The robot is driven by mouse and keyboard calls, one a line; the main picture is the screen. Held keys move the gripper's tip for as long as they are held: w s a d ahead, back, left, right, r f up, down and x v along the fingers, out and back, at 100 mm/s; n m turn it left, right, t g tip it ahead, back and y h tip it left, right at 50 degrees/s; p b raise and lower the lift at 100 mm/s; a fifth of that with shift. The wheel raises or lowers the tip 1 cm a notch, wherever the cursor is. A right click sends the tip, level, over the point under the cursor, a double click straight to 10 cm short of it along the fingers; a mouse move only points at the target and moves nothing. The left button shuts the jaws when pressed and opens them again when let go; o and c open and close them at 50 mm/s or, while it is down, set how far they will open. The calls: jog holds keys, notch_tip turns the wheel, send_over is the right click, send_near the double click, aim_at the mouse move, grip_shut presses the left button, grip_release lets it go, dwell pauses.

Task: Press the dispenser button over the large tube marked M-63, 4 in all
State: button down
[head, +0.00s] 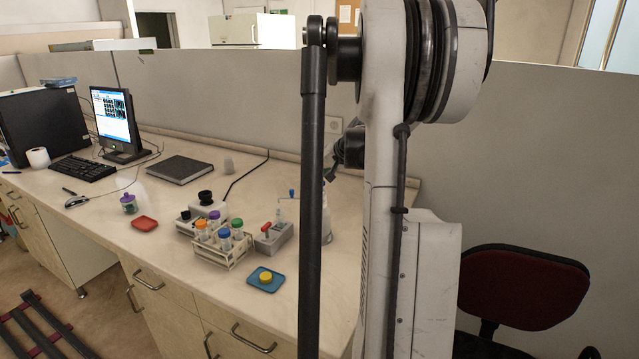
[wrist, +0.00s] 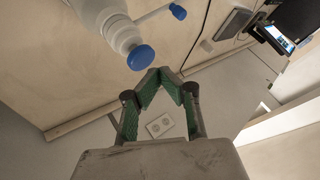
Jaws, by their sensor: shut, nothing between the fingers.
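My gripper (wrist: 160,72) shows in the wrist view with its green-padded fingers shut at the tips and nothing between them. The dispenser (wrist: 110,20) is at the upper left there; its round blue button (wrist: 141,57) appears just left of the fingertips. I cannot tell whether they touch. In the head view the dispenser bottle (head: 327,228) is partly hidden behind my arm, which also hides my gripper. A clear tube (head: 281,214) stands left of it, near the blue-tipped spout. No M-63 mark is readable.
A rack (head: 222,257) holds tubes with orange, purple, green and blue caps. Beside it are a grey block (head: 275,240) with a red handle and a blue tray (head: 258,284) with a yellow cap. A red tray (head: 145,223) lies left.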

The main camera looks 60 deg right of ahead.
aim_at(320, 182)
jog(key=shift+f, duration=0.15)
dwell(0.8)
jog(key=shift+f+b, duration=0.3)
jog(key=shift+b, duration=0.15)
jog(key=shift+f+b, duration=0.55)
jog(key=shift+f, duration=0.25)
dwell(0.9)
jog(key=shift+r, duration=0.1)
jog(key=shift+r+p, duration=0.6)
jog(key=shift+r, duration=0.55)
jog(key=shift+r, duration=0.15)
jog(key=shift+r+p, duration=1.3)
jog(key=shift+r, duration=1.1)
